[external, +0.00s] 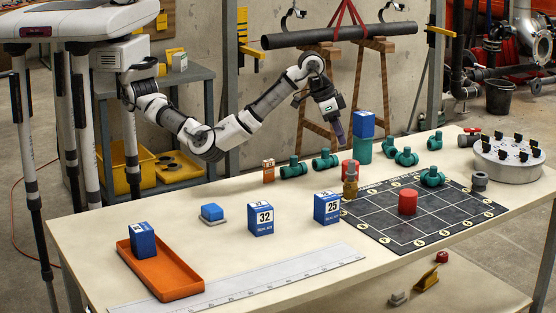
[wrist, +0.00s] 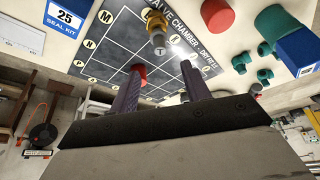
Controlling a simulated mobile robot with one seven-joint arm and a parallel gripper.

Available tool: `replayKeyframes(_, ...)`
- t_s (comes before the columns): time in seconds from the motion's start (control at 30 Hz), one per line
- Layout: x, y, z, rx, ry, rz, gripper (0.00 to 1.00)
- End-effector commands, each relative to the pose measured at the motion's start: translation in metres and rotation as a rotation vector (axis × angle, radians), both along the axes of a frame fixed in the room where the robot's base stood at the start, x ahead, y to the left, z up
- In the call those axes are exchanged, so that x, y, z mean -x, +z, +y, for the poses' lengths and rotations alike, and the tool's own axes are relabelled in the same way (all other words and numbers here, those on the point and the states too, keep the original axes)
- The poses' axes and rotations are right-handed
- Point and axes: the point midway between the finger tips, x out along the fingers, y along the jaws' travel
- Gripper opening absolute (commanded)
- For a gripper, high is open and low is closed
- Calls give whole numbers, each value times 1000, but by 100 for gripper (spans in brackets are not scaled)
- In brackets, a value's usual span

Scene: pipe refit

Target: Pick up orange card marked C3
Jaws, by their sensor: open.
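A small orange card (external: 268,170) with a white patch stands upright on the table, left of the teal fittings in the external view. Its mark is too small to read there, and I do not see it in the wrist view. My gripper (external: 339,138) is above the back of the table, right of the card and clearly apart from it, close to the teal cylinder with a blue box on top. In the wrist view my gripper (wrist: 162,68) has its two fingers spread with nothing held between them.
Several teal fittings (external: 294,168) stand just right of the card. Blue boxes marked 32 (external: 261,219) and 25 (external: 327,208) stand in front. A brass fitting (external: 350,182), a red cylinder (external: 408,202) and a grid mat (external: 430,228) lie right. Table left of the card looks clear.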

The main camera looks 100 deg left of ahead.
Motion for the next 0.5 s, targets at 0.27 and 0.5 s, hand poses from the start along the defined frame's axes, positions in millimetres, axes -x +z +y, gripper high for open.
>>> replayKeyframes(0.27, 14, 11, 6, 75, 176, -12, 47)
replayKeyframes(0.5, 78, 17, 35, 332, 892, 4, 47)
